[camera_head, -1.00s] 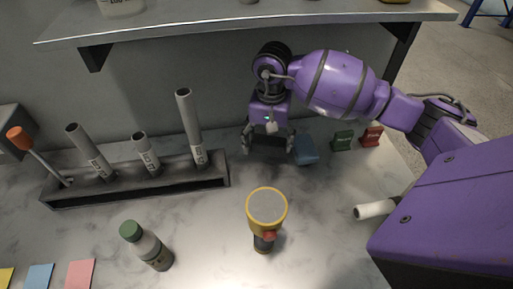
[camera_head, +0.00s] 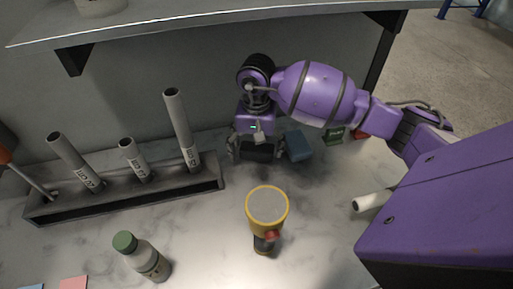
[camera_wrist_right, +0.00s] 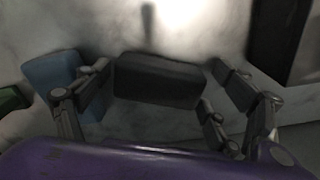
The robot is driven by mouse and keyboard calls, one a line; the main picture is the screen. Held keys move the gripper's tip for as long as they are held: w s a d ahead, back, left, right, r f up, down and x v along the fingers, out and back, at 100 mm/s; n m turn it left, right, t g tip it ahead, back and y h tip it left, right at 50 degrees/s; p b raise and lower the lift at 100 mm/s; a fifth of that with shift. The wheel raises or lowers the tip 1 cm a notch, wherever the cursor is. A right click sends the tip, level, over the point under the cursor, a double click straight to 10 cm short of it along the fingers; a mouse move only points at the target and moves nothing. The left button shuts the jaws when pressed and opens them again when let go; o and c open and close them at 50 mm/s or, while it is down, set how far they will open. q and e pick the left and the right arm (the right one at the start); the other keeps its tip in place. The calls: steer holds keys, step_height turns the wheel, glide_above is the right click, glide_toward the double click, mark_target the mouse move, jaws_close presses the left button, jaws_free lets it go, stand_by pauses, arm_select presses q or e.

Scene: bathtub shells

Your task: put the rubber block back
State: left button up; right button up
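The dark block (camera_head: 258,151), which I take for the rubber block, is on the marbled counter near the back wall. In the right wrist view it is a dark grey block (camera_wrist_right: 160,79) between the two fingers. My right gripper (camera_head: 257,152) points down over it, with a finger at each side. The fingers (camera_wrist_right: 160,88) look spread, with only narrow gaps at the block's ends; firm contact does not show. A blue block (camera_head: 298,146) is just right of the gripper, close to one finger. My left gripper is not in view.
Green (camera_head: 334,135) and red (camera_head: 362,134) blocks stand farther right, partly behind my arm. A dark rack (camera_head: 130,198) with grey tubes is left. A yellow-topped flashlight (camera_head: 266,212), a green-capped bottle (camera_head: 143,257) and a white tube (camera_head: 371,201) are nearer. A shelf (camera_head: 200,24) hangs above.

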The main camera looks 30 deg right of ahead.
mark_target(257, 148)
stand_by(0.3)
steer(key=shift+r, duration=3.95)
steer(key=shift+s+f, duration=0.1)
